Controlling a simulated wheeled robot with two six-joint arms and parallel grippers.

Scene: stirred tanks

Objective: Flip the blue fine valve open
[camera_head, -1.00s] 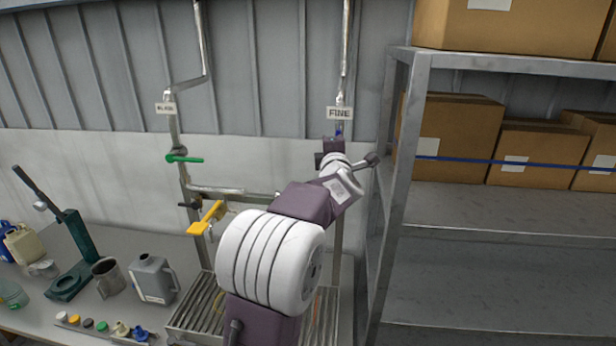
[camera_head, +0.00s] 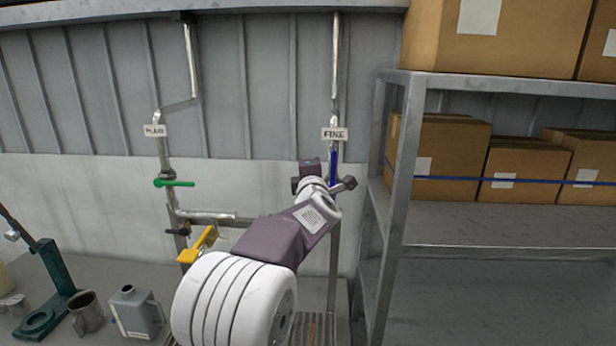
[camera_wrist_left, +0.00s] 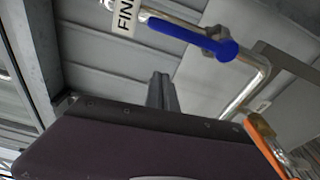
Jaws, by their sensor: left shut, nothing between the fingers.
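The blue fine valve's handle (camera_head: 333,168) lies roughly along its pipe, just below the FINE label (camera_head: 334,134) in the head view. In the left wrist view, the blue handle (camera_wrist_left: 190,37) runs from beside the FINE label (camera_wrist_left: 125,16) to a grey valve body (camera_wrist_left: 216,42). My left gripper (camera_head: 311,170) is beside and slightly left of the handle in the head view, its fingertips mostly hidden. In the left wrist view, my left gripper's fingers (camera_wrist_left: 161,88) are together and empty, visibly apart from the handle in the picture. My right gripper is out of view.
A green handle (camera_head: 174,183) and a yellow handle (camera_head: 197,246) sit on the pipes to the left. A metal shelf post (camera_head: 398,200) with boxes stands close on the right. A grey jug (camera_head: 137,312) and a mug (camera_head: 87,314) stand on the bench.

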